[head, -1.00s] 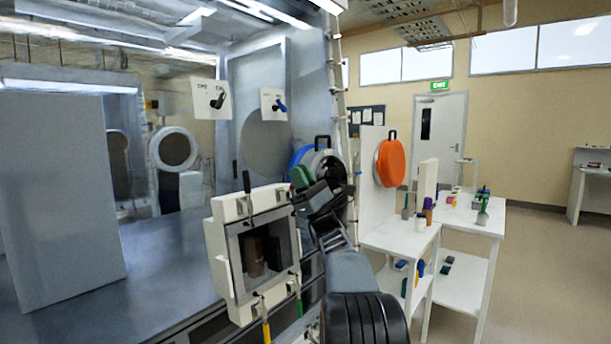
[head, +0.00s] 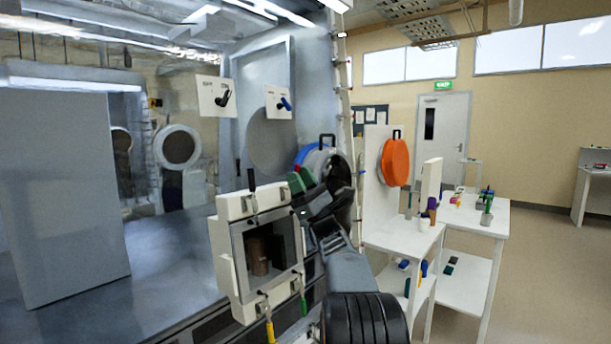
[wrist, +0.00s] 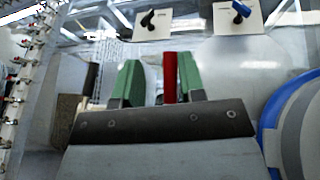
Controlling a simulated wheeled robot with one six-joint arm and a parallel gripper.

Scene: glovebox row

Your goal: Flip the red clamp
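The red clamp (wrist: 170,78) shows in the wrist view as an upright red handle between the two green fingers of my gripper (wrist: 160,80). It is close to the right finger; a gap shows between it and the left finger. I cannot tell if it touches the right finger. In the head view my gripper (head: 301,182) is at the upper right corner of the white box frame (head: 225,265), and only a bit of red (head: 308,175) shows beside a green finger. The clamp's base is hidden. My gripper is open around the handle.
The box frame has a black-handled clamp (head: 251,180) at top left, a yellow one (head: 270,331) and a green one (head: 302,306) below. A brown cylinder (head: 259,257) stands inside. A blue-rimmed round port (wrist: 275,125) is close on the right. White shelves (head: 402,238) stand further right.

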